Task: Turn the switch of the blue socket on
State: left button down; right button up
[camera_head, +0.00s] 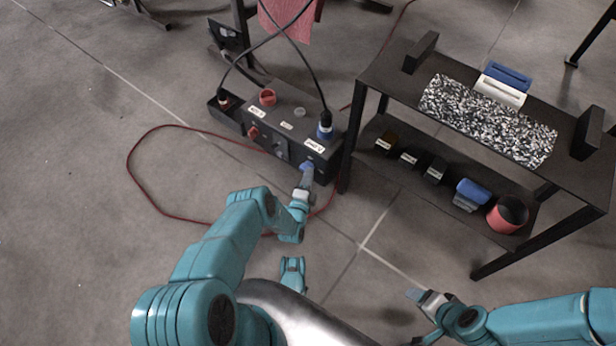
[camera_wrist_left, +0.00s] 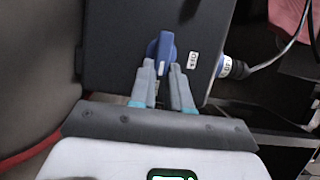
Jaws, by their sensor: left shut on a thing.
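The blue switch (camera_head: 307,165) is on the front face of the dark socket box (camera_head: 285,135), at its right end. The blue socket (camera_head: 325,127) is on top of the box above it, with a black cable plugged in; it also shows in the left wrist view (camera_wrist_left: 226,66). My left gripper (camera_head: 306,178) is at the switch. In the left wrist view its fingers (camera_wrist_left: 165,75) are on either side of the blue switch knob (camera_wrist_left: 162,48), shut on it. An OFF label (camera_wrist_left: 192,60) is beside the knob. My right gripper (camera_head: 415,295) is over the floor at lower right; its jaw gap is unclear.
A black shelf table (camera_head: 390,85) stands right of the box, its leg close to my left gripper. It carries a speckled mat (camera_head: 480,118), blue and white blocks and a red cup (camera_head: 508,214). A red cable (camera_head: 130,165) loops on the floor.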

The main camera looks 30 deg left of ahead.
pick_arm(q)
jog(key=shift+w+m, duration=0.1)
jog(key=shift+m, duration=0.2)
jog(key=c, duration=1.1)
grip_release()
jog(key=shift+s+f, duration=0.1)
jog(key=shift+s, duration=0.1)
